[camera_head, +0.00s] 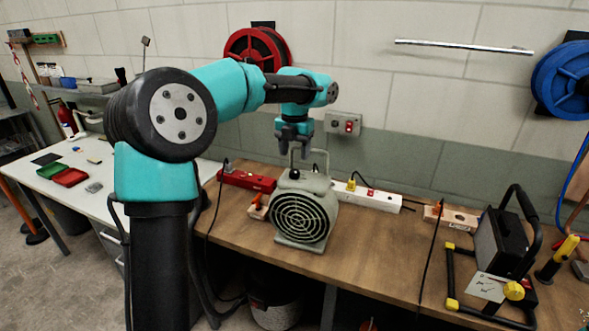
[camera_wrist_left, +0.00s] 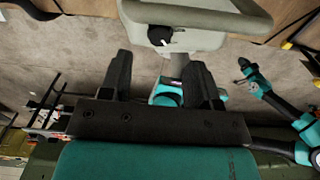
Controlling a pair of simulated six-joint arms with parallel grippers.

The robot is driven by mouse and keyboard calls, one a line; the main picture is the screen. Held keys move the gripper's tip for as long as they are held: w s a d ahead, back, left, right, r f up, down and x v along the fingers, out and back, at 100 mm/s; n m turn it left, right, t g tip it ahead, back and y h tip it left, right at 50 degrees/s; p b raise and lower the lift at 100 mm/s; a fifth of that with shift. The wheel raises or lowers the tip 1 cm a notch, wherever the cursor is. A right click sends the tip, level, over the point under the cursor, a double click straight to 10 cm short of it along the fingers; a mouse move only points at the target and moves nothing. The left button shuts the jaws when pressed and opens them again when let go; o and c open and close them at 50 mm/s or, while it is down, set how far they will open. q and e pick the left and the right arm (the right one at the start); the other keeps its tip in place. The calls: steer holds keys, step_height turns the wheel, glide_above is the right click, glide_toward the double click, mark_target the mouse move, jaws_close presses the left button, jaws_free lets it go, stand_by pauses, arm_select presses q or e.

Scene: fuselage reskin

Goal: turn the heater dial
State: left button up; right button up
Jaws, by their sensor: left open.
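The heater (camera_head: 303,212) is a grey-green box with a round front grille. It stands upright on the wooden bench, with a carrying handle on top. Its black dial (camera_head: 294,174) is on the top, left of the handle. In the left wrist view the dial (camera_wrist_left: 158,36) shows on the pale heater body (camera_wrist_left: 205,40), ahead of the fingers. My left gripper (camera_head: 294,153) points down, just above the dial. Its two fingers (camera_wrist_left: 160,82) are apart and empty, and no contact with the dial shows. My right gripper (camera_wrist_left: 244,66) is small at the right of the wrist view; its jaws are unclear.
A red power strip (camera_head: 246,180) lies left of the heater and a white one (camera_head: 367,196) right of it. A black floodlight (camera_head: 502,240) on a yellow-tipped stand is at the bench's right. A wall switch box (camera_head: 342,123) is behind. Bare bench (camera_head: 375,245) lies right of the heater.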

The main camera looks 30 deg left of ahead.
mark_target(295, 171)
arm_select(q)
step_height(295, 171, down, 6)
steer(key=shift+f, duration=0.1)
stand_by(0.4)
steer(key=c, duration=0.9)
steer(key=shift+n, duration=1.6)
steer(key=o, duration=0.9)
